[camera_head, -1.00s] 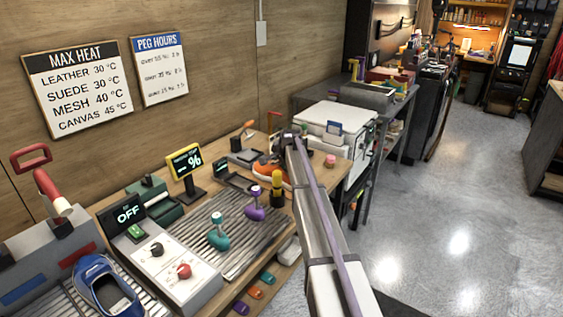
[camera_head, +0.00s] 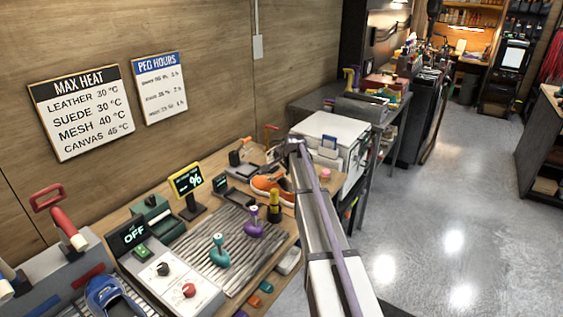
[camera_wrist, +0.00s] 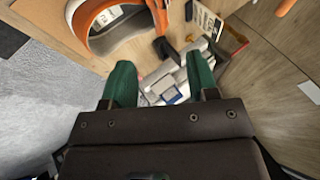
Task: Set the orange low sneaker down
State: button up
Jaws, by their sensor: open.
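The orange low sneaker (camera_head: 272,186) rests on the wooden bench toward its far end, partly covered by my arm in the head view. In the wrist view its orange and white upper (camera_wrist: 96,14) shows at the top left, cut off by the frame edge. My gripper (camera_wrist: 161,77) has its two green fingers spread apart. No sneaker is between them, and the shoe lies beyond the fingertips. In the head view the fingers are too small and hidden to make out clearly.
A yellow-framed display (camera_head: 187,180) and control box (camera_head: 172,284) are nearer. A white box (camera_head: 325,135) stands beyond.

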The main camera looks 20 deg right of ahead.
jog(key=shift+f, duration=0.1)
jog(key=s+a+f+n+g, duration=0.1)
jog(key=s+a+n, duration=0.3)
jog(key=s+a, duration=0.4)
jog(key=s+a+f+n+g, duration=0.1)
jog(key=s+a+n+g, duration=0.2)
jog(key=s, duration=1.5)
jog(key=s+a+f+n+g, duration=0.1)
jog(key=s+a+n+g, duration=0.2)
jog(key=s+a, duration=1)
jog(key=n, duration=0.3)
jog(key=shift+s+a+f+y, duration=0.2)
jog(key=shift+a+y, duration=0.1)
jog(key=shift+y, duration=0.1)
jog(key=shift+a+r, duration=0.1)
